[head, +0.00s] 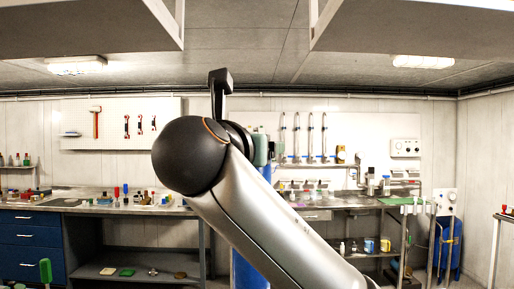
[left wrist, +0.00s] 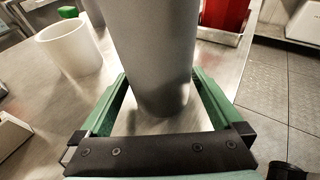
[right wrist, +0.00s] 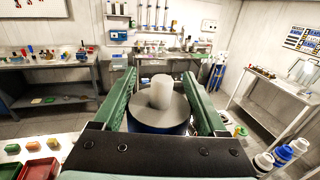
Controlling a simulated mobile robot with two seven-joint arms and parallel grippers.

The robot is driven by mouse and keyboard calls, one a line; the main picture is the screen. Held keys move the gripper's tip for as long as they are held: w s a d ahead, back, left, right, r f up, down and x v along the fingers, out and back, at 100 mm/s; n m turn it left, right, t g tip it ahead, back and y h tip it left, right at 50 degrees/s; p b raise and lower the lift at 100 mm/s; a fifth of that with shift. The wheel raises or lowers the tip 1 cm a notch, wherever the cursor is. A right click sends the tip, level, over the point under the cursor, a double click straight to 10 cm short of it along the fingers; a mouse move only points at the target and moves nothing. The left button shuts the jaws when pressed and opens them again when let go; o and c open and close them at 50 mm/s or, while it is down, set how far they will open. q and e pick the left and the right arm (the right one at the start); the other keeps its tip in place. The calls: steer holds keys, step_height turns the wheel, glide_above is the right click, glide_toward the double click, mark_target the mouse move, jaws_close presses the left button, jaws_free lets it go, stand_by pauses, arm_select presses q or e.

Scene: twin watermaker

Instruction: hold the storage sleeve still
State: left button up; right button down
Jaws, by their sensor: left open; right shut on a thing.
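A tall grey cylinder, which looks like the storage sleeve (left wrist: 150,50), stands upright on a steel surface in the left wrist view; its top is out of frame. My left gripper (left wrist: 163,95) is open, with one green finger on each side of its lower part. I cannot tell whether either finger touches. In the right wrist view, a round grey-topped piece (right wrist: 172,115) with a pale stub (right wrist: 161,88) standing on it sits between the fingers of my right gripper (right wrist: 160,82), which is shut on it. In the head view my arm blocks the middle and the sleeve is not identifiable.
A white cup (left wrist: 70,48) stands left of the sleeve in the left wrist view, and a red container (left wrist: 226,16) stands behind it. Red and green trays (right wrist: 40,168) lie at lower left in the right wrist view. Benches (head: 100,207) line the back wall.

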arm_select(q)
steer(key=v, duration=1.1)
steer(key=shift+s+a+r, duration=0.1)
steer(key=shift+s+a, duration=0.1)
steer(key=shift+s, duration=0.1)
